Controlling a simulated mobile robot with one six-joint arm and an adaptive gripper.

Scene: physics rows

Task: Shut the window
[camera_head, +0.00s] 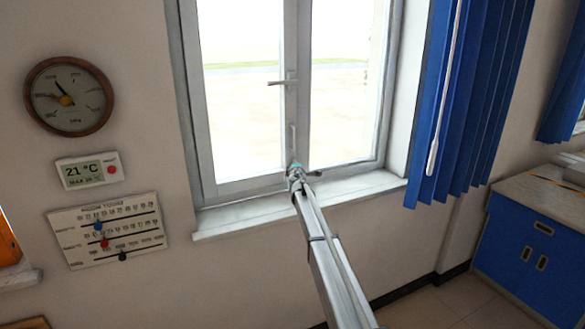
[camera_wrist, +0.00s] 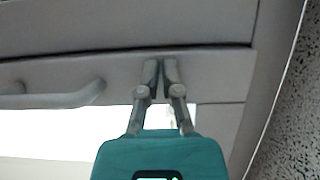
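The window (camera_head: 240,187) has a pale frame and two tall panes in the head view. Its left sash looks about flush with the frame; I cannot tell whether a small gap is left. A lever handle (camera_head: 283,82) on the middle upright points left. A fixed pull bar (camera_head: 292,138) sits below it and also shows in the wrist view (camera_wrist: 55,98). My gripper (camera_head: 296,168) is at the bottom of the middle upright, below the pull bar. In the wrist view my gripper (camera_wrist: 160,68) has its fingers together, against or close to the frame, with nothing visible between them.
A window sill (camera_head: 240,222) runs below the window. A blue blind (camera_head: 470,100) with a white rod hangs at the right. A round gauge (camera_head: 68,97), a thermometer display (camera_head: 87,170) and a slider board (camera_head: 110,230) hang on the left wall. A blue cabinet (camera_head: 525,250) stands right.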

